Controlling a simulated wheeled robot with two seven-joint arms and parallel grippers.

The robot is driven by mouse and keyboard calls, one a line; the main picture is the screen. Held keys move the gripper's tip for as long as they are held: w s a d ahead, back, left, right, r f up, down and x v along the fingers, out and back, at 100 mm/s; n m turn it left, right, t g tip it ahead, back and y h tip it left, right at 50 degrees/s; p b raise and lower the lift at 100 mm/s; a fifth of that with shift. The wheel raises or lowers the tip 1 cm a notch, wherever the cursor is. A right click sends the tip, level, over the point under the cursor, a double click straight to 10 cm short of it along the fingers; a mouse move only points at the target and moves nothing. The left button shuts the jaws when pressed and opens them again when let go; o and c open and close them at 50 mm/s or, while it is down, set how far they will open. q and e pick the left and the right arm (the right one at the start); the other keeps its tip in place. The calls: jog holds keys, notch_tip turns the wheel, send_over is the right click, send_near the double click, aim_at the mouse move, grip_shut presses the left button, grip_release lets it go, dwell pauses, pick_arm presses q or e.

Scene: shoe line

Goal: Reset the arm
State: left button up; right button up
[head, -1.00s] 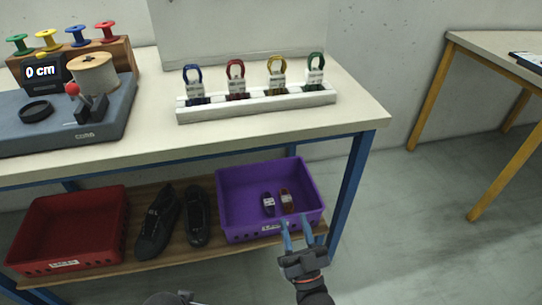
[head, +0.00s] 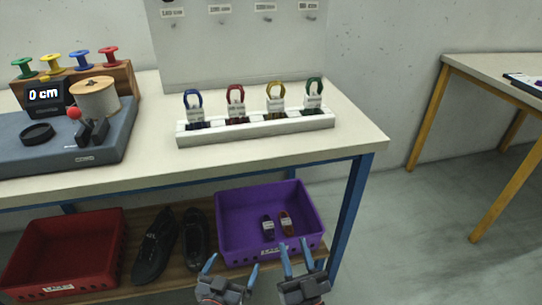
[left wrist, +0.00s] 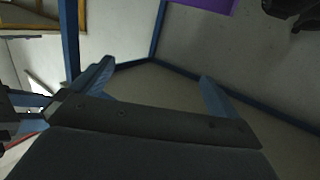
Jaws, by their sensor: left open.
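My left gripper (head: 232,266) is open and empty, low in the head view in front of the shelf, below the purple bin (head: 224,215). The left wrist view shows its two blue fingers (left wrist: 155,88) wide apart with nothing between them. My right gripper (head: 295,248) is just to its right, with its fingers apart and nothing seen between them. It overlaps the front edge of the purple bin in the picture. Two small lace bundles, one dark (head: 267,225) and one brownish (head: 286,223), lie in that bin.
A white rack (head: 255,132) with blue, red, yellow and green lace bundles stands on the table (head: 225,164). A measuring device (head: 60,148) reads 0 cm, with spools behind it. Dark shoes (head: 155,247) and a red bin (head: 65,252) share the shelf. Open floor lies right.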

pick_arm(q)
jog(key=shift+s+d+r+t+h, duration=0.75)
jog(key=shift+d+r+t+h, duration=1.05)
jog(key=shift+r+t, duration=2.7)
jog(key=s+a+r+g+y+p, duration=0.1)
jog(key=s+a+g+y+p, duration=0.2)
jog(key=s+g+p, duration=0.5)
jog(key=s+a+g+y+p, duration=0.3)
jog(key=s+g+p, duration=0.6)
jog(key=g+p, duration=0.5)
jog(key=shift+a+r+g+p, duration=0.3)
jog(key=shift+a+r+p, duration=0.1)
jog(key=shift+a+p, duration=0.35)
pick_arm(e)
jog(key=s+d+g+h, duration=0.2)
jog(key=s+d+g, duration=0.2)
jog(key=s+g, duration=0.4)
jog(key=s+d+g+h, duration=0.3)
jog(key=s+g, duration=0.6)
jog(key=g, duration=0.4)
jog(key=shift+d+r, duration=0.4)
jog(key=shift+d, duration=0.3)
